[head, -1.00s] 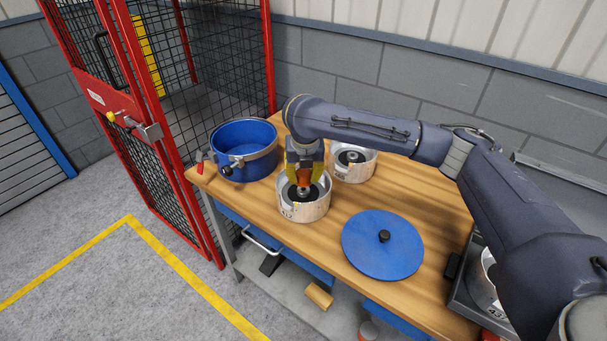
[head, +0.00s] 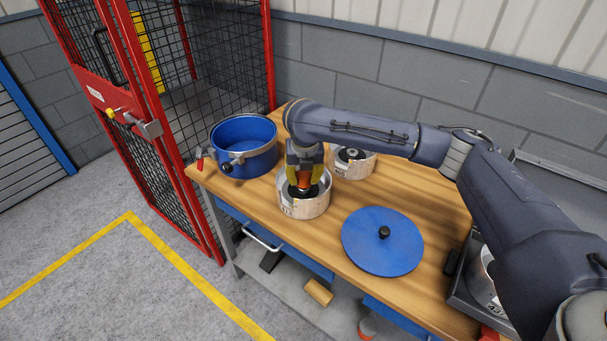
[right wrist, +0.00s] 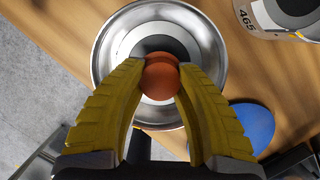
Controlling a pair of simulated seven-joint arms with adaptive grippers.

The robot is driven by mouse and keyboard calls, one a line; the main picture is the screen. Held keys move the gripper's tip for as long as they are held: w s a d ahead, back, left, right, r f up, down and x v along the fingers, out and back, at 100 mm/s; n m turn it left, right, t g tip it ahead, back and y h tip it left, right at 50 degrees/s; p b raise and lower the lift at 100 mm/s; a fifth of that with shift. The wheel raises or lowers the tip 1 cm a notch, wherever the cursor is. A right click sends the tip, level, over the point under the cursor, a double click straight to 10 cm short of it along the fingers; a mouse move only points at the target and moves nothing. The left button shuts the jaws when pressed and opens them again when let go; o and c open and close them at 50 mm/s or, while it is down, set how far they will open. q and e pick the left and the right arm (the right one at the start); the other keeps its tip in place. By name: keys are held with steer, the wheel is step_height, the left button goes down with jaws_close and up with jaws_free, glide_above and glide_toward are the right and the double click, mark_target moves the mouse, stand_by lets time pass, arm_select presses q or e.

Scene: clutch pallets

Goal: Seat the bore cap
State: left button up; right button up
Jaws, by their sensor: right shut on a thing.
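My right gripper (head: 304,186) has its yellow fingers shut on an orange, rounded bore cap (right wrist: 162,78). It holds the cap over the middle of a round silver pallet (head: 309,210) on the bench. In the right wrist view the pallet's shiny rim (right wrist: 110,45) surrounds a pale ring and a dark centre, and the cap sits in front of that centre. The fingers hide part of the cap, and whether it touches the bore cannot be told. My left gripper is not in view.
A second silver pallet (head: 355,170) stands behind, marked 465 in the right wrist view (right wrist: 262,22). An open blue pot (head: 272,152) stands at the left, and its blue lid (head: 375,255) lies on the wooden bench (head: 425,190). A red mesh cage stands left of the bench.

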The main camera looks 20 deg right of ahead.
steer(key=shift+f, duration=0.9)
stand_by(0.3)
steer(key=o, duration=1.5)
steer(key=shift+r, duration=0.1)
steer(key=shift+r, duration=3.4)
